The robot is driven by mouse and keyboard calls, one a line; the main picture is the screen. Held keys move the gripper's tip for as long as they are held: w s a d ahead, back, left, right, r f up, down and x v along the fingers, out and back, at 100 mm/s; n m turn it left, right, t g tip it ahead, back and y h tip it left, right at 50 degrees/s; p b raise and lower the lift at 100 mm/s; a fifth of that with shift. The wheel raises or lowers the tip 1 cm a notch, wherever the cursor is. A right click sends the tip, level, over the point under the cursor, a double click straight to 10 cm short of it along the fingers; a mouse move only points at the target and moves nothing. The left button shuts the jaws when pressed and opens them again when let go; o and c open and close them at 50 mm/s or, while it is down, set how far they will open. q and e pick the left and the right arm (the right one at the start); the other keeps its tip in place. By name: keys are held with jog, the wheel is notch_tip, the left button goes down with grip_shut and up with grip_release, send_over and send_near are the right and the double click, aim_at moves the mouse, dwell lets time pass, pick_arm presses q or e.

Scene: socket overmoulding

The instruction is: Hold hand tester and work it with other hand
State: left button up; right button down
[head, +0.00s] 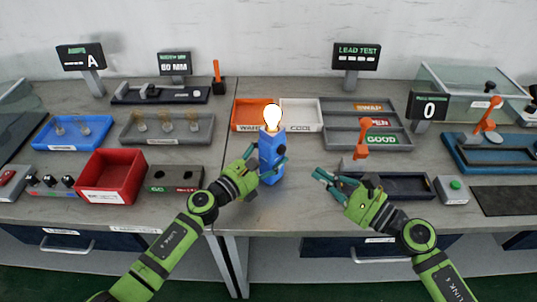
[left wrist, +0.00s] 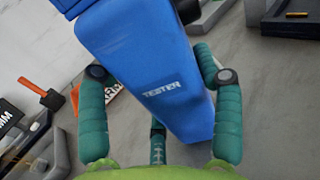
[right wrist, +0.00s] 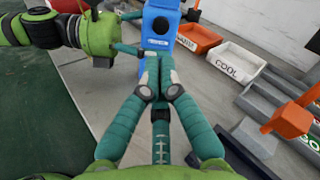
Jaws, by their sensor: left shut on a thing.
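The blue hand tester (head: 268,158) stands upright near the front middle of the table, with a glowing white bulb shape (head: 272,117) at its top. My left gripper (head: 266,170) is shut around its body. In the left wrist view the tester (left wrist: 160,80) fills the space between the fingers, its label facing the camera. My right gripper (head: 322,180) is to the right of the tester, apart from it and holding nothing. In the right wrist view its fingers (right wrist: 152,70) are together and point at the tester (right wrist: 158,35). Whether the tester touches the table is unclear.
Behind the tester are the orange WARM tray (head: 252,127) and white COOL tray (head: 303,128). A fixture with an orange handle (head: 361,140) stands close to my right gripper. A red bin (head: 112,172) is at left.

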aim_at(282, 150)
pick_arm(q)
jog(key=shift+f, duration=0.1)
pick_arm(e)
notch_tip(282, 150, up, 6)
jog(key=w+m+t+h, duration=0.2)
jog(key=m+t+h, duration=0.55)
jog(key=m, duration=0.95)
notch_tip(282, 150, down, 5)
jog(key=s+m+g+h, duration=0.2)
jog(key=m+g+h, duration=0.25)
jog(key=m, duration=0.75)
jog(key=w+a, duration=0.5)
jog(key=a, duration=0.2)
jog(key=shift+w+f+h, duration=0.2)
jog(key=shift+f+h, duration=0.05)
jog(key=shift+h, duration=0.05)
